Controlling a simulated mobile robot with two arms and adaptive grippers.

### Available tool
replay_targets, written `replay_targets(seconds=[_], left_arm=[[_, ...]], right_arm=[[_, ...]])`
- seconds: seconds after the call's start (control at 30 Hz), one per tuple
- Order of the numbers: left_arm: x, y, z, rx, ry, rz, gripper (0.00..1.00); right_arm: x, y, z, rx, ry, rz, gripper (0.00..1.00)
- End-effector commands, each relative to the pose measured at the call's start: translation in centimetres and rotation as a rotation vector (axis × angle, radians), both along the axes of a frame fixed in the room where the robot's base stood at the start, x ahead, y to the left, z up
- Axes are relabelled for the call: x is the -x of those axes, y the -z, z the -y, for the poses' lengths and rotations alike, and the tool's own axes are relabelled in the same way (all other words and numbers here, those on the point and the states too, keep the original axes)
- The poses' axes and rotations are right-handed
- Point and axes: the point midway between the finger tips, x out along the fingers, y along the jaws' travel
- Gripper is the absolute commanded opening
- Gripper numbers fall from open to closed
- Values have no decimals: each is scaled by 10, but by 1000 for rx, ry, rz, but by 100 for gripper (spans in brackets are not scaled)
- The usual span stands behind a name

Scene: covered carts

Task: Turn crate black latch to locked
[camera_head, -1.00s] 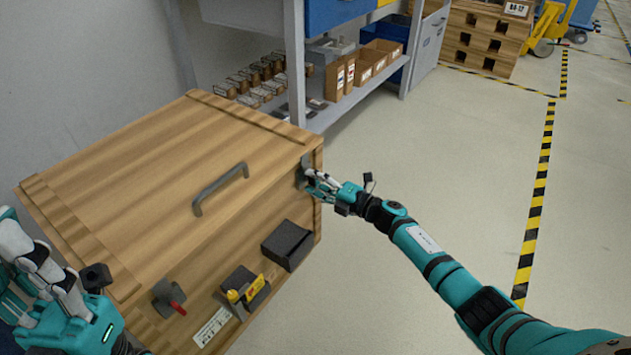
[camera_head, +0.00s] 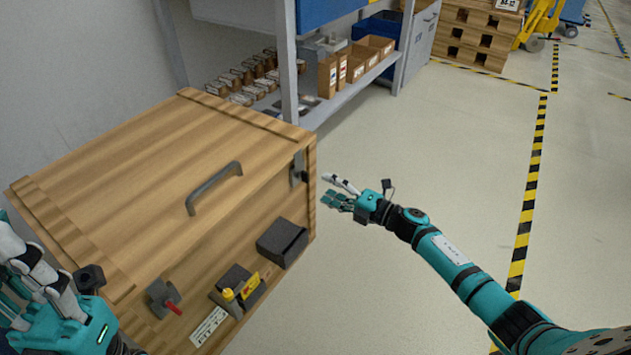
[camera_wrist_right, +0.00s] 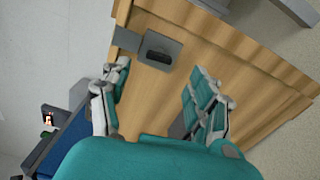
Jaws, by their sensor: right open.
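The wooden crate (camera_head: 130,160) stands at the left in the head view. The black latch (camera_head: 298,170) sits on a grey plate near the top right end of the crate's front side. In the right wrist view the black latch (camera_wrist_right: 158,50) lies lengthwise across its grey plate. My right gripper (camera_head: 332,190) is open and empty, just right of the latch and apart from it. In the wrist view its fingers (camera_wrist_right: 162,85) are spread, with the latch beyond them. My left gripper (camera_head: 35,270) is at the left edge, partly cut off; its opening is unclear.
A red-handled latch (camera_head: 163,298), a yellow part (camera_head: 230,295) on a dark holder and a dark box (camera_head: 282,242) sit on the crate front. A grey handle (camera_head: 214,187) is on top. Shelving (camera_head: 350,90) stands behind.

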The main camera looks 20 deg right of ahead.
Motion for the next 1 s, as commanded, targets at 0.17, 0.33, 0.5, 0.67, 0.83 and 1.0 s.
replay_targets(seconds=[0.17,0.33,0.5,0.67,0.83,1.0], left_arm=[[0,0,0,0,0,1,0],[0,0,0,1,0,2,0],[0,-1,0,1,0,2,0],[0,-1,0,1,0,2,0],[0,-1,0,1,0,2,0],[0,0,0,2,0,2,0]], right_arm=[[27,0,21,1,-1,-1,62],[39,0,31,1,1,1,62],[41,-1,33,0,0,1,62],[41,-1,32,0,0,1,62],[41,-1,32,0,0,1,62],[41,0,33,0,1,0,62]])
